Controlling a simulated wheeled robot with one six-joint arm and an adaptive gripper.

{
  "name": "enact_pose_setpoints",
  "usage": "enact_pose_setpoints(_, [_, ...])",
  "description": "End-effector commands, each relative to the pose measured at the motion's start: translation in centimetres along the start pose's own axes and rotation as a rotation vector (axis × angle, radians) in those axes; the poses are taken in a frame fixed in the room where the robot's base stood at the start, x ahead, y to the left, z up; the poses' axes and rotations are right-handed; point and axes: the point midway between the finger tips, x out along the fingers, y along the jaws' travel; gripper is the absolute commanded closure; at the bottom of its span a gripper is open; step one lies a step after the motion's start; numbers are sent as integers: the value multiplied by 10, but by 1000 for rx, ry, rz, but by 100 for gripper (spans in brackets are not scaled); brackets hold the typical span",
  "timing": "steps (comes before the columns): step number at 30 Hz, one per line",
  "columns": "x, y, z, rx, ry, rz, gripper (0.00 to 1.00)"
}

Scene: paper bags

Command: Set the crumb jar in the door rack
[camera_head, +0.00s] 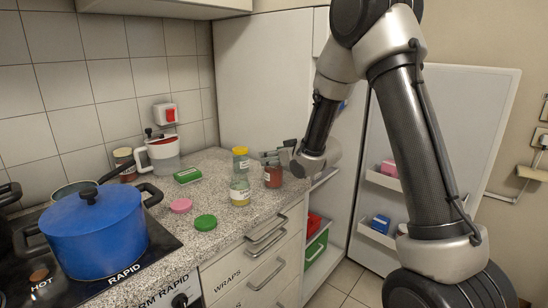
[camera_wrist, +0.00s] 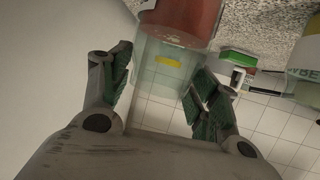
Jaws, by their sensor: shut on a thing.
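A clear jar with red contents (camera_head: 273,175) is at the counter's right end, beside the fridge. My gripper (camera_head: 268,160) is shut on it; in the wrist view, the fingers (camera_wrist: 160,90) are on both sides of its clear part (camera_wrist: 160,65). A yellow-topped jar (camera_head: 240,158) and a pale-filled jar (camera_head: 240,191) stand to its left. I cannot read which jar is marked crumbs. The fridge door (camera_head: 450,110) stands open at the right. Its upper rack (camera_head: 384,182) holds a pink item (camera_head: 389,168); its lower rack (camera_head: 375,236) holds a blue item (camera_head: 380,223).
A blue pot (camera_head: 95,235) sits on the hob. Pink (camera_head: 181,205) and green (camera_head: 205,222) lids, a green box (camera_head: 187,175) and a measuring jug (camera_head: 162,152) are on the counter (camera_head: 225,245). My arm hides part of the fridge door and its racks.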

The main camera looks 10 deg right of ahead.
Motion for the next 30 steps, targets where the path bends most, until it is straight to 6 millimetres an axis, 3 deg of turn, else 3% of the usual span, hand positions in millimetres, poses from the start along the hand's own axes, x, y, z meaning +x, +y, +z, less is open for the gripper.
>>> enact_pose_setpoints(2, [1,0,2,0,1,0,100])
enact_pose_setpoints(3, [1,0,2,0,-1,0,32])
enact_pose_setpoints(6, [1,0,2,0,-1,0,18])
enact_pose_setpoints(19, [-7,0,-1,0,-1,1,18])
enact_pose_setpoints(30, [-85,1,-1,-1,1,2,18])
